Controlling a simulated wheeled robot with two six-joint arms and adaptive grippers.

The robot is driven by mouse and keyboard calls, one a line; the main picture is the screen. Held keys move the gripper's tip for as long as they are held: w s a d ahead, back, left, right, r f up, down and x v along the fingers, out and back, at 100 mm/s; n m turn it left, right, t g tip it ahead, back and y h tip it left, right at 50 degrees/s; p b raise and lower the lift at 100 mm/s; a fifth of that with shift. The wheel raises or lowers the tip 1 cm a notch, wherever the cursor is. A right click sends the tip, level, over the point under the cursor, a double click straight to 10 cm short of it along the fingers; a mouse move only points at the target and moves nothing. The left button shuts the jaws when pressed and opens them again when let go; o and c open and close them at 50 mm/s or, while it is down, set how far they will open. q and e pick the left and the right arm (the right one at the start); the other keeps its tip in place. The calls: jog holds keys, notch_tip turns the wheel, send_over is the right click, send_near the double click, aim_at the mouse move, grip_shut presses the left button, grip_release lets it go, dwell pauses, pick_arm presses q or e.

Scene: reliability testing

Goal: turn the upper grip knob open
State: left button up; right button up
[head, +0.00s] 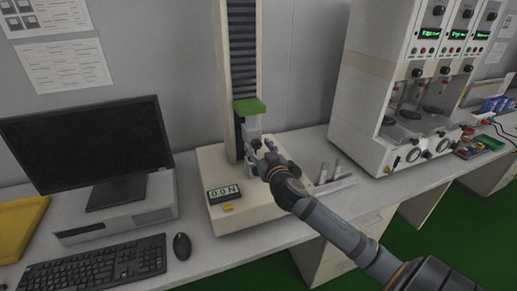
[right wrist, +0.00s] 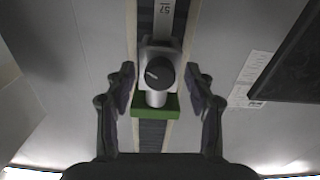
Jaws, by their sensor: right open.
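The upper grip (head: 251,130) is a grey metal part hanging under the green crosshead block (head: 249,106) on the test stand's column. Its round dark knob (right wrist: 160,73) faces the camera in the right wrist view, with a light index line on its face. My right gripper (head: 262,153) is at the grip, partly covering its lower part in the head view. Its two fingers are open, one on each side of the knob in the right wrist view, with visible gaps between them and the knob. My left gripper is not in view.
The stand's base (head: 242,217) carries a display (head: 223,193) reading 0.0 N. A monitor (head: 88,145), keyboard (head: 95,267) and mouse (head: 182,246) are on the left. A small tray (head: 335,184) and a white multi-station machine (head: 378,95) are on the right.

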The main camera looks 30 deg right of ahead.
jog(key=shift+w, duration=0.15)
grip_shut()
